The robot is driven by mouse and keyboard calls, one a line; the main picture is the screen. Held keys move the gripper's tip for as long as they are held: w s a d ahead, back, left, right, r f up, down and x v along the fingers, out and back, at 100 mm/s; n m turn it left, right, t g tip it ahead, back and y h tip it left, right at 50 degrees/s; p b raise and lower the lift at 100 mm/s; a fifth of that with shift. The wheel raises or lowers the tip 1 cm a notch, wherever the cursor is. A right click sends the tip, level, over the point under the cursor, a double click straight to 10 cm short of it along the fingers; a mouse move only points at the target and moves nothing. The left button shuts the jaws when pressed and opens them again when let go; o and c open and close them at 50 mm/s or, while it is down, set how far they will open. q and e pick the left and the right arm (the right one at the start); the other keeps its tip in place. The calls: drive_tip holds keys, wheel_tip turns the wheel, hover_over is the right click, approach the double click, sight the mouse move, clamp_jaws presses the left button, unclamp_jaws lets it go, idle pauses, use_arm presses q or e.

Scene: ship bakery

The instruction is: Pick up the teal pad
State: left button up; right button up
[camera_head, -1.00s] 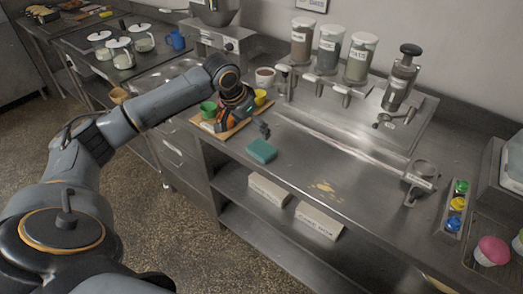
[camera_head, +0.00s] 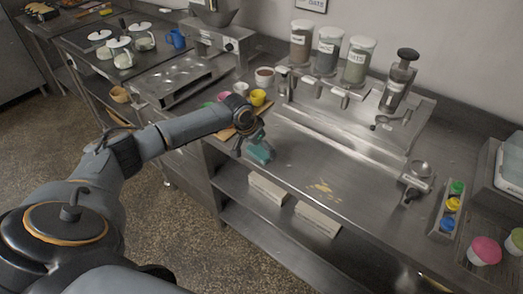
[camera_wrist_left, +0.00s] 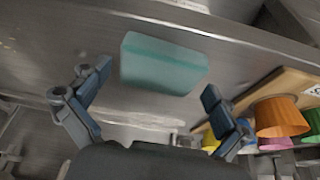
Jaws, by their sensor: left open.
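The teal pad (camera_head: 259,152) lies on the steel counter near its front edge, partly hidden by my gripper in the head view. In the left wrist view the pad (camera_wrist_left: 163,64) is in front of and between the spread fingers, with space on both sides. My left gripper (camera_head: 252,143) is open and empty, right at the pad; its fingers also show in the left wrist view (camera_wrist_left: 153,103). My right gripper is in neither view.
A wooden board (camera_wrist_left: 298,84) with colored cups, including an orange one (camera_wrist_left: 281,117), stands close beside the left gripper. Yellow crumbs (camera_head: 325,188) lie on the counter to the right. A dispenser stand with labeled jars (camera_head: 327,50) is behind. The counter's middle is mostly clear.

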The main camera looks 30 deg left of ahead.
sight(260, 150)
use_arm(q)
drive_tip(key=c, duration=0.8)
drive_tip(key=shift+r, duration=0.1)
drive_tip(key=shift+r+b, duration=0.35)
drive_tip(key=shift+r, duration=0.05)
wheel_tip(260, 150, up, 2)
drive_tip(key=shift+s+r+b, duration=0.1)
drive_tip(key=shift+r+b, duration=0.1)
drive_tip(key=shift+b, duration=0.35)
drive_tip(key=s+r+b, duration=0.3)
drive_tip(key=s+r, duration=0.6)
drive_tip(key=s, duration=0.5)
drive_tip(key=shift+r+b, duration=0.3)
drive_tip(key=shift+r, duration=0.1)
drive_tip(key=shift+w+a, duration=0.1)
